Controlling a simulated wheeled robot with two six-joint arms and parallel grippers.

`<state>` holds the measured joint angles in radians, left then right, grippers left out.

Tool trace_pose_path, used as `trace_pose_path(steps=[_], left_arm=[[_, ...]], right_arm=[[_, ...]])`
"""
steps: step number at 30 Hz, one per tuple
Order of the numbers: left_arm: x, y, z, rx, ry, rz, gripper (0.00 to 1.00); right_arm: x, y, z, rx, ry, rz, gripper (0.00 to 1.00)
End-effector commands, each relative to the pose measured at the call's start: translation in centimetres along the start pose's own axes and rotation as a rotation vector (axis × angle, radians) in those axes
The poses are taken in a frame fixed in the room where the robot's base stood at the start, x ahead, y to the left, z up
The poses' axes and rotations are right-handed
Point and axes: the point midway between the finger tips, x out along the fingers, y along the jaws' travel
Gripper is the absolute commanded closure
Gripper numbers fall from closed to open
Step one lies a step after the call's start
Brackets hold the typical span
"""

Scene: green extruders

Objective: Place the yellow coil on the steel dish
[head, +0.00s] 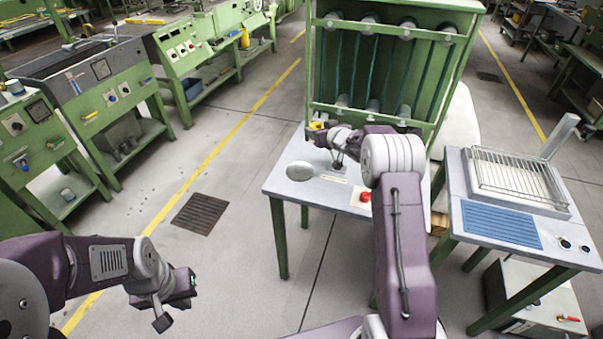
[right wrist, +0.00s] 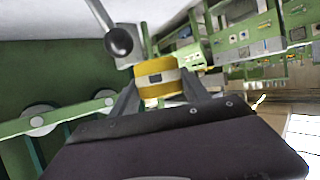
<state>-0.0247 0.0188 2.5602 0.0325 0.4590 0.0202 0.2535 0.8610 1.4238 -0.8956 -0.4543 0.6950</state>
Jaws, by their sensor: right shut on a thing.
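The yellow coil (right wrist: 157,77), with a pale band around it, sits between the fingers of my right gripper (right wrist: 155,90) in the right wrist view. The right gripper is shut on it. In the head view the coil (head: 318,125) is a small yellow patch at the tip of my right gripper (head: 322,127), near the far left part of the small table. The steel dish (head: 300,171) is a shiny round disc on the table's left side, nearer to me than the coil and apart from it. My left gripper (head: 178,307) is low at the left, away from the table; its fingers are unclear.
A green frame with rollers (head: 390,70) stands at the back of the small table (head: 285,190). A red button (head: 365,196) sits at the table's front. A second table with a wire rack (head: 515,180) stands to the right. Open floor lies to the left.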

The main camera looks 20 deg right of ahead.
Motion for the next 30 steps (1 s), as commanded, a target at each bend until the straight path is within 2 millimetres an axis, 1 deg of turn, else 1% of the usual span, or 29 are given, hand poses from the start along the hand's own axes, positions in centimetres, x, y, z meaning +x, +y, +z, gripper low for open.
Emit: trace_pose_path(steps=[1,6,9,12,15,17,21,24,27,30], left_arm=[[0.7,0.0,0.1,0.0,0.0,0.0,1.0],[2.2,0.0,0.2,0.0,0.0,0.0,1.0],[2.9,-0.1,0.3,0.0,0.0,0.0,1.0],[3.2,-0.1,0.3,0.0,0.0,0.0,1.0],[3.2,-0.1,0.3,0.0,0.0,0.0,1.0],[3.4,-0.1,0.3,0.0,0.0,0.0,1.0],[4.7,-0.1,0.5,0.0,0.0,0.0,1.0],[5.1,-0.1,0.5,0.0,0.0,0.0,1.0],[5.1,-0.1,0.5,0.0,0.0,0.0,1.0],[5.1,-0.1,0.5,0.0,0.0,0.0,1.0]], right_arm=[[0.1,-1.0,0.5,-0.004,0.001,-0.009,0.91],[-0.2,-4.3,1.4,-0.014,0.001,-0.036,0.91],[-0.6,-6.1,1.9,-0.022,0.001,-0.05,0.91],[-0.9,-7.3,2.2,-0.027,0.0,-0.059,0.91],[-1.1,-7.6,2.2,-0.028,0.0,-0.06,0.91],[-0.9,-7.6,2.6,-0.028,-0.002,-0.06,0.91],[0.4,-7.6,5.8,-0.026,-0.005,-0.06,0.91],[1.1,-7.6,7.4,-0.028,-0.003,-0.06,0.91],[1.4,-7.5,8.0,-0.027,-0.002,-0.059,0.91],[1.4,-7.5,8.0,-0.028,0.0,-0.06,0.91]])
